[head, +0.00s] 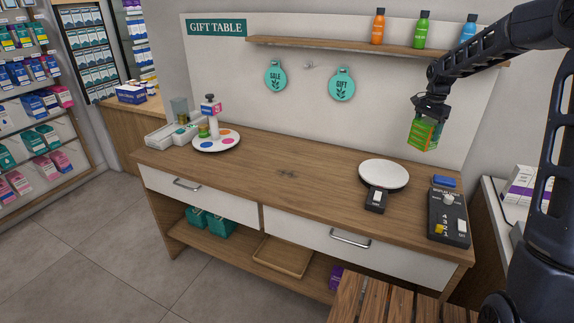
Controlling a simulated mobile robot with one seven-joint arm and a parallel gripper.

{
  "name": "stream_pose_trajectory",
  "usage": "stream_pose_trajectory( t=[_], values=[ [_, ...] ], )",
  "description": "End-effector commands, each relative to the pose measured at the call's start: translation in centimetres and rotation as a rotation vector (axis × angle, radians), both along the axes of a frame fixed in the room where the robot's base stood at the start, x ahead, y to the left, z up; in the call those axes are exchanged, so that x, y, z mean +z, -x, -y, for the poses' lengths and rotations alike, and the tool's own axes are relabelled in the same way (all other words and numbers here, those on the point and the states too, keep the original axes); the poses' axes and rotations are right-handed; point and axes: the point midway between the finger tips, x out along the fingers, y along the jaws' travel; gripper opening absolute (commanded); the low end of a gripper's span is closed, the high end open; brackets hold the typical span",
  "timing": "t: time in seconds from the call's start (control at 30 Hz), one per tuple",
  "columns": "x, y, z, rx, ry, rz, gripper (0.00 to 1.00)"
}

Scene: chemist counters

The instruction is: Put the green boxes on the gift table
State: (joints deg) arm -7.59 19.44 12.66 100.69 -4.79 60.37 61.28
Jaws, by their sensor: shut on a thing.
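My gripper (424,116) is shut on a green box (421,133) with some orange on it. It holds the box tilted in the air, above the right part of the gift table (306,187). The box is apart from the tabletop, above and to the right of a white round plate. The table has a wooden top and white drawers, and a "GIFT TABLE" sign (216,28) hangs on the panel behind it. No green box is seen resting on the tabletop.
The white plate (384,173), a small dark device (376,200) and a black control panel (449,217) stand at the right. A sample turntable (216,144) stands at the left. The tabletop's middle is mostly clear. A shelf (330,44) with bottles runs above. A slatted wooden surface (384,303) is in front.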

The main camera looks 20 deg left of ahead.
Motion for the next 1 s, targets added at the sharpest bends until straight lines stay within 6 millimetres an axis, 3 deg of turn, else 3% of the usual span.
stream_pose_trajectory(
  t=[0.1,0.5,0.8,1.0],
  values=[
    [0.0,1.5,-4.5,0.080,0.000,0.000,0.45],
    [0.1,8.2,-17.5,0.330,-0.001,0.001,0.45],
    [0.1,14.9,-26.1,0.517,-0.001,0.001,0.45],
    [0.2,19.2,-30.4,0.620,-0.001,0.001,0.45]
  ],
)
